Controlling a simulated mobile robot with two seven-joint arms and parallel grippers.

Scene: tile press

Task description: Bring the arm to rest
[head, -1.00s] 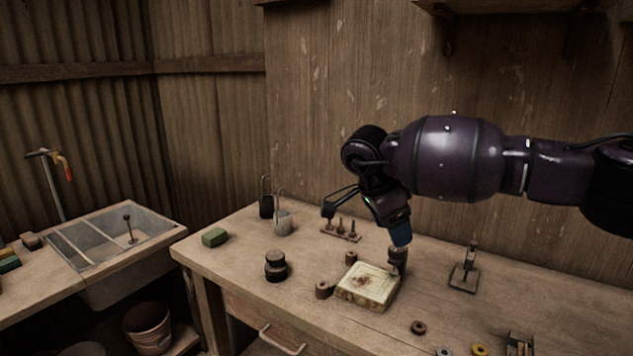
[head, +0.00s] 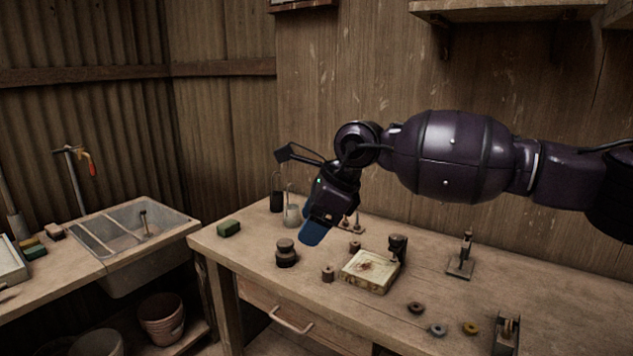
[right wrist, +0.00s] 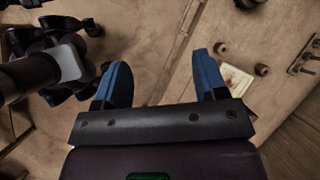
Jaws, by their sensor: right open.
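My right arm (head: 450,155) reaches in from the right in the head view. A dark upright piece (head: 397,248) stands at the tile's back right corner. My left gripper is not in view.
A green block (head: 229,228), stacked dark round weights (head: 286,253) and a small cylinder (head: 328,274) stand on the bench. Several rings (head: 438,329) and a small stand (head: 461,256) are at the right. A sink (head: 128,240) is left, with buckets (head: 162,318) below. A shelf (head: 510,12) hangs above.

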